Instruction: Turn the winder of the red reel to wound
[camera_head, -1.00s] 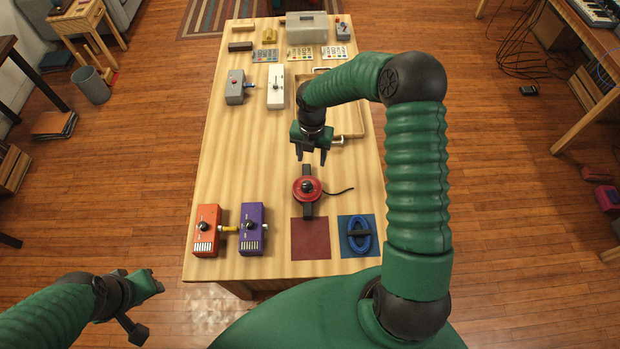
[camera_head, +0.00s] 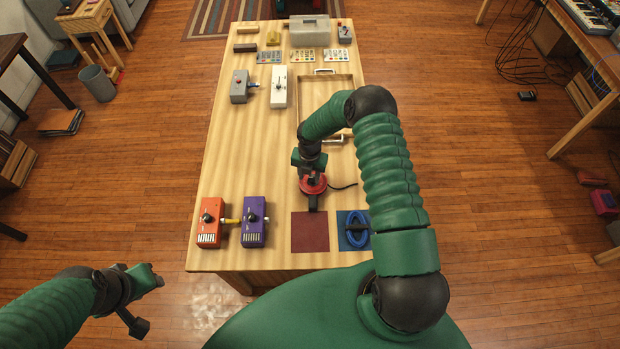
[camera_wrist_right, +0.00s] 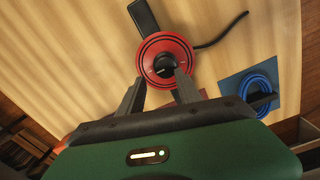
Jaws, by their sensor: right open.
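The red reel (camera_head: 312,188) lies on the wooden table, partly hidden under my right gripper in the head view. In the right wrist view the red reel (camera_wrist_right: 152,52) shows whole, with a black winder knob (camera_wrist_right: 165,65) at its middle, a black strap and a black cable. My right gripper (camera_wrist_right: 160,88) is open, its two fingertips at the near side of the knob, one to each side; I cannot tell whether they touch it. In the head view my right gripper (camera_head: 312,172) is above the reel. My left gripper (camera_head: 150,278) hangs off the table's left front corner, apparently empty.
A dark red mat (camera_head: 310,232) and a blue mat (camera_head: 346,243) with a blue coil (camera_head: 357,229) lie in front of the reel. The table's middle left is clear.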

